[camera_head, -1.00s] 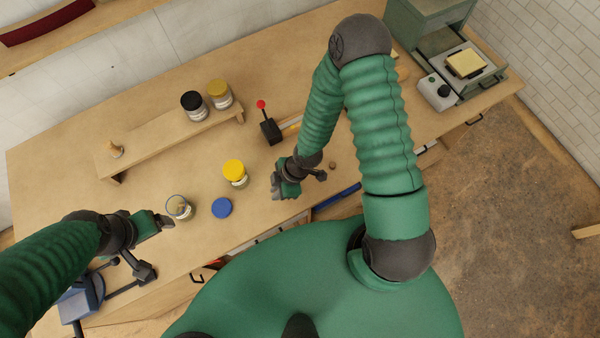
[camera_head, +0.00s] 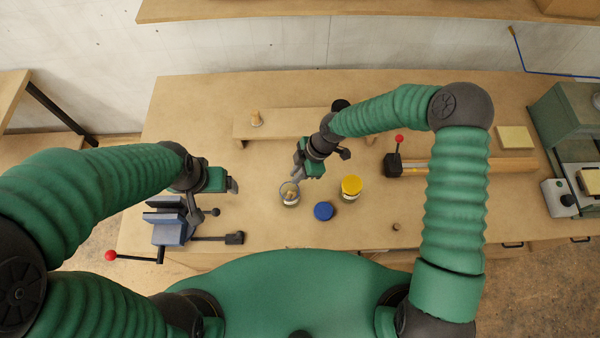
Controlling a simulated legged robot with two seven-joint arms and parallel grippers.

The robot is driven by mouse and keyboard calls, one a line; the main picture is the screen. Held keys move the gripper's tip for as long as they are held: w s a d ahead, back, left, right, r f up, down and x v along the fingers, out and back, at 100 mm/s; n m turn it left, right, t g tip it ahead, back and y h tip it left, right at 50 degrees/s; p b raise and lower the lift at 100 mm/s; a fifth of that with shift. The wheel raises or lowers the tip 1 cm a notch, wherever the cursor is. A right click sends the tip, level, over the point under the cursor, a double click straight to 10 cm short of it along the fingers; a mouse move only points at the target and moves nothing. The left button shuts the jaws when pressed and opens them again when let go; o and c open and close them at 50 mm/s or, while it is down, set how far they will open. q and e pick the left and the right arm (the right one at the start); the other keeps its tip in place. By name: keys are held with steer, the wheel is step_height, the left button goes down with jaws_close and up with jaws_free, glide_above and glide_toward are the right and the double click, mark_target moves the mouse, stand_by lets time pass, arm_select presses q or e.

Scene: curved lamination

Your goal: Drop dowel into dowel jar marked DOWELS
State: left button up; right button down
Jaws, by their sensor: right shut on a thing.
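An open glass jar (camera_head: 289,196) with small tan pieces in it stands on the workbench; I cannot read its label. My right gripper (camera_head: 298,174) is shut just above and beside the jar's mouth. The dowel in its jaws is too small and hidden to make out clearly. A short brown dowel-like piece (camera_head: 396,227) lies near the bench's front edge on the right. My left gripper (camera_head: 234,184) is left of the jar, apart from it; its jaw gap does not show clearly.
A blue lid (camera_head: 324,211) lies right of the open jar, and a yellow-lidded jar (camera_head: 351,188) stands beyond it. A blue vise (camera_head: 172,222) is at the left front. A low wooden shelf (camera_head: 285,124) stands behind. A red-knobbed lever (camera_head: 398,150) is to the right.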

steer(key=x, duration=0.1)
steer(key=b+x, duration=0.1)
steer(key=x, duration=0.1)
steer(key=shift+w+d+f, duration=0.1)
steer(key=shift+d+f, duration=0.1)
steer(key=shift+d, duration=0.05)
steer(key=shift+w+a+f+b, duration=0.15)
steer(key=shift+a+f+b, duration=0.15)
steer(key=shift+a, duration=0.2)
steer(key=c, duration=1.7)
jaws_free()
steer(key=shift+d+r, duration=0.1)
steer(key=shift+d, duration=0.15)
steer(key=shift+o, duration=1.1)
steer(key=shift+d, duration=0.15)
steer(key=shift+o, duration=0.5)
steer(key=shift+d, duration=0.3)
steer(key=shift+a+r, duration=0.1)
steer(key=shift+r, duration=0.15)
arm_select(q)
steer(key=f+b, duration=0.2)
steer(key=f, duration=0.1)
steer(key=a+f+b, duration=0.1)
steer(key=f, duration=0.1)
steer(key=shift+f, duration=0.25)
arm_select(e)
steer(key=v, duration=1.6)
